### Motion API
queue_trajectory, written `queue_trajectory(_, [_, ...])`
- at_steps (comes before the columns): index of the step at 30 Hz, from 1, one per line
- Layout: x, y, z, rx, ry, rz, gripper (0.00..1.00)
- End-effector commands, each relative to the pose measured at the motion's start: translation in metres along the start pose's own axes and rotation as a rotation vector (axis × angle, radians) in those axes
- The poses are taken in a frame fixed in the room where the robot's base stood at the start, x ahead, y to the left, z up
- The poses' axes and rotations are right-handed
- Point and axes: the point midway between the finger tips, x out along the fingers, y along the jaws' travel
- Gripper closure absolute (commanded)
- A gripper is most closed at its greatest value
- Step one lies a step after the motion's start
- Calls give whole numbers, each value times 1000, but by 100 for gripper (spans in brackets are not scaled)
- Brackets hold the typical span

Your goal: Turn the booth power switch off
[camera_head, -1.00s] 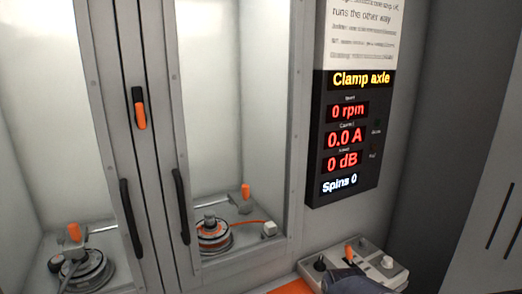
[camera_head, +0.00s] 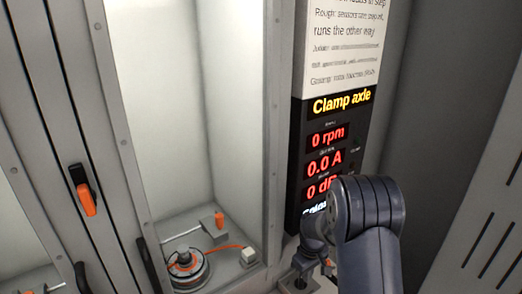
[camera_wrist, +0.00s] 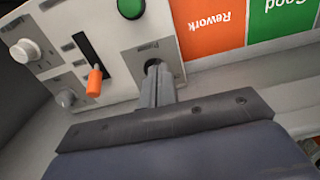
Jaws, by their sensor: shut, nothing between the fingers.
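In the wrist view, a pale control panel (camera_wrist: 110,88) shows upside down. A small dark round control (camera_wrist: 151,64) sits on its grey plate, beside a blurred label that seems to read "Power"; whether it is on or off cannot be told. My gripper (camera_wrist: 157,78) is shut and empty, its fingertips right at this control and partly covering it. Whether they touch it is unclear. An orange lever (camera_wrist: 95,82) in a black slot is left of the fingers. In the head view my arm hides most of the panel.
The panel also has a green button (camera_wrist: 131,8) and a white knob (camera_wrist: 25,50). Orange "Rework" (camera_wrist: 212,25) and green "Good" (camera_wrist: 283,18) areas lie beside it. The display (camera_head: 325,150) reads "Clamp axle", 0 rpm, 0.0 A. A hub motor (camera_head: 187,268) sits behind the booth window.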

Motion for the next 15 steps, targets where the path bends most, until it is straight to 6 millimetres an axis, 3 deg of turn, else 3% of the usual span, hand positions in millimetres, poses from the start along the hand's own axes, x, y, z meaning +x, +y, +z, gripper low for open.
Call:
queue_trajectory(8, [11, 3, -4, -13, -2, -1, 100])
queue_trajectory(15, [37, 3, -3, -12, -3, -2, 100])
